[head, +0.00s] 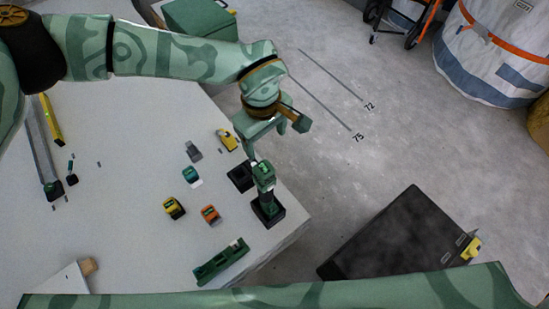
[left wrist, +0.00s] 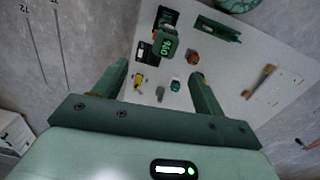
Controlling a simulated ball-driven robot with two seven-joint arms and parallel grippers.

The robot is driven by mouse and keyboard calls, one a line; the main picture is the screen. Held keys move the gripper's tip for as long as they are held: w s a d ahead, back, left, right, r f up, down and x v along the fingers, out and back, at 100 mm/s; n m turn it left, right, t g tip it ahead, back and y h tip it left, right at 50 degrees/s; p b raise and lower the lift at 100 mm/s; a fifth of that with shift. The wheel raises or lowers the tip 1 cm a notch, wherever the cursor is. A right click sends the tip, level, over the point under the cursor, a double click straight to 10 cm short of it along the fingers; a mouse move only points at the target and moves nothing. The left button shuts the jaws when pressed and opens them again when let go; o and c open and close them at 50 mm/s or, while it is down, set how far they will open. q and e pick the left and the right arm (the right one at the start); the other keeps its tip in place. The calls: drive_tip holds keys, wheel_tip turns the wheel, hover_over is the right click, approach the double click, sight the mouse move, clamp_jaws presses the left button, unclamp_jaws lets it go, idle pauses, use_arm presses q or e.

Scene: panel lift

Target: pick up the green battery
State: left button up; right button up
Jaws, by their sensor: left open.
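The green battery seems to be the green upright block (head: 263,176) on a black base (head: 268,212) near the table's right edge. In the left wrist view the green block (left wrist: 165,43) shows pale digits on its top. My left gripper (head: 267,146) is open and empty, above and behind the block in the head view. In the left wrist view, the block lies beyond the open fingers (left wrist: 160,72), apart from both. My right gripper is not in view.
An empty black base (head: 240,177) stands beside the block. Small teal (head: 190,174), orange (head: 210,214), yellow-black (head: 173,208), grey (head: 193,151) and yellow (head: 228,140) items lie nearby. A green rail (head: 222,261) lies near the front edge. The table's right edge is close.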

sight(264, 168)
use_arm(q)
drive_tip(key=shift+m, duration=0.4)
drive_tip(key=f+b, duration=0.1)
drive_tip(key=f, duration=0.2)
drive_tip(key=f+b, duration=0.1)
drive_tip(key=f, duration=0.3)
drive_tip(key=f+b, duration=0.1)
drive_tip(key=f, duration=0.2)
drive_tip(key=shift+s+a+f, duration=0.3)
drive_tip(key=shift+a, duration=0.1)
wheel_tip(264, 168, down, 6)
drive_tip(key=b, duration=0.3)
drive_tip(key=shift+w+a+r, duration=0.1)
drive_tip(key=shift+w+r, duration=0.05)
drive_tip(key=shift+r, duration=0.1)
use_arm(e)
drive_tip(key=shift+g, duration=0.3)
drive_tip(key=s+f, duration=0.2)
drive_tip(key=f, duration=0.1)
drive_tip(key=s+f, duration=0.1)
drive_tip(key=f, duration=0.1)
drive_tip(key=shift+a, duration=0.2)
use_arm(q)
drive_tip(key=c, duration=1.2)
